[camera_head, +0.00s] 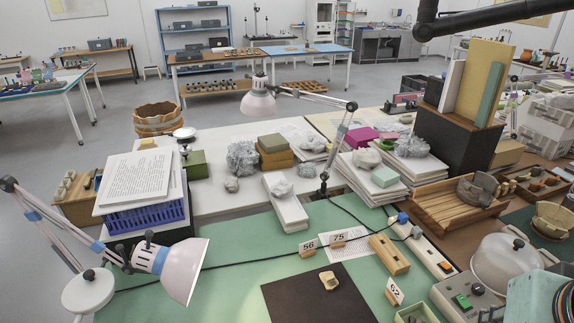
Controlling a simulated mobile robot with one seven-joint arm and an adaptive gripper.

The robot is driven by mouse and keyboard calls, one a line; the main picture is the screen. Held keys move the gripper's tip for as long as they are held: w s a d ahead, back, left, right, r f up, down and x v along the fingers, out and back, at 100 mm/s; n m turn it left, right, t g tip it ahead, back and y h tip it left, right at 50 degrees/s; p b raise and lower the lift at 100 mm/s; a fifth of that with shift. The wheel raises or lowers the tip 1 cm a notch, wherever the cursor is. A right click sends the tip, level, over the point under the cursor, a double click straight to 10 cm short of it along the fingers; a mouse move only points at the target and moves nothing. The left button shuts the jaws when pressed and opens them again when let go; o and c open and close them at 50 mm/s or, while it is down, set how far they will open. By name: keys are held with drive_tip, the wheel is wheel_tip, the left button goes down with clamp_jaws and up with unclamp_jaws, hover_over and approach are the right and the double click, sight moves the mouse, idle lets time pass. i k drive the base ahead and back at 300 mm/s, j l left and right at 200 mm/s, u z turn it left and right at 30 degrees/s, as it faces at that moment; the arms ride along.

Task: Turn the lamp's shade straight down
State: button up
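A jointed desk lamp stands at the lower left, with a round white base (88,291) and a pink-grey arm with blue bands. Its pale conical shade (183,270) is tilted, with its wide mouth facing right and somewhat downward. The inside of the shade is hidden. A brighter patch lies on the green mat (228,232) to the right of it. A second lamp has a pink shade (258,104) farther back, with its mouth facing roughly down. My gripper is not seen in this view.
A blue basket (146,217) with papers stands close behind the near lamp. A dark cable crosses the mat to its right. A dark jointed bar (490,17) hangs at the upper right.

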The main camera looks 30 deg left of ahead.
sight(178, 267)
drive_tip(key=u, duration=1.25)
drive_tip(key=i+j+u, duration=0.1)
drive_tip(key=j+u, duration=0.2)
drive_tip(key=j, duration=0.35)
drive_tip(key=i+j, duration=0.1)
drive_tip(key=j, duration=0.85)
drive_tip(key=i, duration=0.05)
